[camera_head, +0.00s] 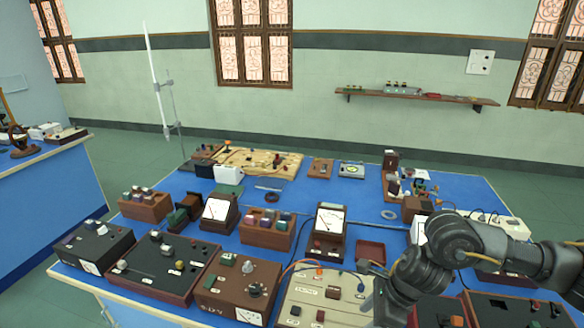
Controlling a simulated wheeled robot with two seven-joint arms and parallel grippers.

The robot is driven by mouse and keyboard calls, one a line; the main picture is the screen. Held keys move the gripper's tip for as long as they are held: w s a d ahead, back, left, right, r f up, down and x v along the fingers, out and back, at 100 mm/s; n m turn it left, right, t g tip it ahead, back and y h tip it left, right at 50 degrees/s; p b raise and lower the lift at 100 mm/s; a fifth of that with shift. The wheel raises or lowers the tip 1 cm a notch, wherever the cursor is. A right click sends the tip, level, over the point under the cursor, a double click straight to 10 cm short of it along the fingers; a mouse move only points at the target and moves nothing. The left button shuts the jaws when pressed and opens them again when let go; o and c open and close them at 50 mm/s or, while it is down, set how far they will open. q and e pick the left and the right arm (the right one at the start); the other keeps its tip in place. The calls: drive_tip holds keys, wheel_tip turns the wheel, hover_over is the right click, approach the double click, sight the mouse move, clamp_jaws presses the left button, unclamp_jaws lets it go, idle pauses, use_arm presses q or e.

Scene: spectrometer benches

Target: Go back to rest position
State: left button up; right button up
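My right arm comes in from the right edge and bends over the right front of the blue bench (345,182). The end of my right gripper (373,269) seems to show as a small grey part above the cream panel (325,292), beside the dark red open tray (370,252). Its fingers are too small and too much covered by the arm to tell whether they are open or shut, or whether they hold anything. My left arm and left gripper are not in view.
Dark instrument boxes (160,268) line the bench's front. Meters (328,222), brown blocks (267,230) and a wooden board (258,160) stand behind. A tall stand with a white tube (152,65) is at the back left. Another blue bench (45,200) is at far left.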

drive_tip(key=s+a+r+m+t+y, duration=0.1)
drive_tip(key=s+a+m+t+y, duration=0.15)
drive_tip(key=a+m, duration=0.6)
drive_tip(key=s+a+r+m+t+y, duration=0.1)
drive_tip(key=s+a+m+t+y, duration=0.2)
drive_tip(key=a+m, duration=0.5)
drive_tip(key=s+d+f+m+t+h, duration=0.1)
drive_tip(key=s+d+f+m+h, duration=0.2)
drive_tip(key=d+m, duration=0.6)
drive_tip(key=d+f+m+t+h, duration=0.1)
drive_tip(key=d+f+m+h, duration=0.3)
drive_tip(key=m, duration=0.9)
drive_tip(key=s+d+f+m+g+h, duration=0.1)
drive_tip(key=s+d+f+m+g, duration=0.2)
drive_tip(key=s+d+f+m, duration=0.3)
drive_tip(key=s+d+f+m+g+h, duration=0.25)
drive_tip(key=s+d+m, duration=0.25)
drive_tip(key=s, duration=0.4)
wheel_tip(320, 180, down, 26)
drive_tip(key=r+y+b, duration=0.1)
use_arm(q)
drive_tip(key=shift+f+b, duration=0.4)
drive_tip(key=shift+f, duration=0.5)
use_arm(e)
drive_tip(key=s+d+f+g, duration=0.2)
drive_tip(key=s+d+f, duration=0.1)
drive_tip(key=s+f, duration=1.4)
drive_tip(key=shift+f+n, duration=0.35)
drive_tip(key=shift+f, duration=0.25)
